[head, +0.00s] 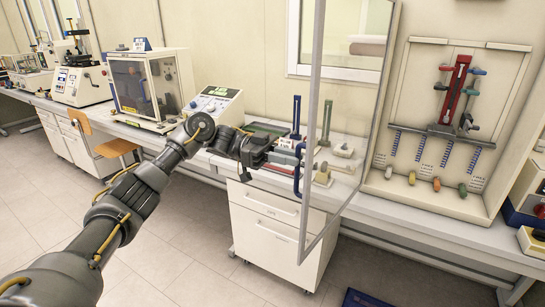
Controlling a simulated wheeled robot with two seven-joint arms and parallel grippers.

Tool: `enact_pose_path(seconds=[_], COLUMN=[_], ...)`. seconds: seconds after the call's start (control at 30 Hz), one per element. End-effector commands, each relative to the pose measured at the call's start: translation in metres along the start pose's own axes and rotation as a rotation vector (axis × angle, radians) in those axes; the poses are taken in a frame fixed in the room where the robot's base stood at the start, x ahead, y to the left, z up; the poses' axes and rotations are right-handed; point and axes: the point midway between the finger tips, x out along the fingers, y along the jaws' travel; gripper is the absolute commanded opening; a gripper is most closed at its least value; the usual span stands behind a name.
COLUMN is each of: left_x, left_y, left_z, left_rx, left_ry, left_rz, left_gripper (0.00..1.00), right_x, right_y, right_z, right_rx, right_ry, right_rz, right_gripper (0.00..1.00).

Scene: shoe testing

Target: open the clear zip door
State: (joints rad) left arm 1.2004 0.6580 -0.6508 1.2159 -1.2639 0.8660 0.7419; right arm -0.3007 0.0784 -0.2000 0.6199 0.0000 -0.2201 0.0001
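The clear door (340,110) is a tall see-through panel in a thin grey frame. It stands swung out from the pale test cabinet (455,205) on the right, its free edge toward the middle of the picture. A blue handle (298,172) sits on that free edge. My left gripper (292,159) reaches it from the left, with its fingers at the handle, and looks closed on it. The exact finger contact is small and partly hidden. My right gripper is not in view.
A long bench (420,212) runs along the wall behind the door, with a white drawer unit (275,235) below. An orange stool (118,148) stands before the bench.

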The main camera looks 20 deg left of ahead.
Motion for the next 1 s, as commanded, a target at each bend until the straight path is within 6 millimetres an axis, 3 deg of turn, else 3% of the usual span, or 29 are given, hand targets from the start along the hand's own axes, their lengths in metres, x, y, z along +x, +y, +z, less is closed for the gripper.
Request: enact_pose_path(seconds=[0.03,0.27,0.6,1.0], left_x=[-0.012,-0.062,-0.083,-0.085], left_y=[-0.001,-0.001,0.000,0.000], left_z=[0.005,0.004,0.001,0.000], left_rx=[0.001,0.001,0.000,0.000], left_ry=[-0.002,-0.001,0.000,0.000], left_rz=[-0.007,-0.009,-0.002,-0.002], left_gripper=[0.17,0.17,0.17,0.17], right_x=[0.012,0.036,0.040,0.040], right_y=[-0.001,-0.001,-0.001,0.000], right_z=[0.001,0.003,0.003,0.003], right_rx=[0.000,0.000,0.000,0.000], right_ry=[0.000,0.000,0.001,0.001], right_rz=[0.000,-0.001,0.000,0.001], right_gripper=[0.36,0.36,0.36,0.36])
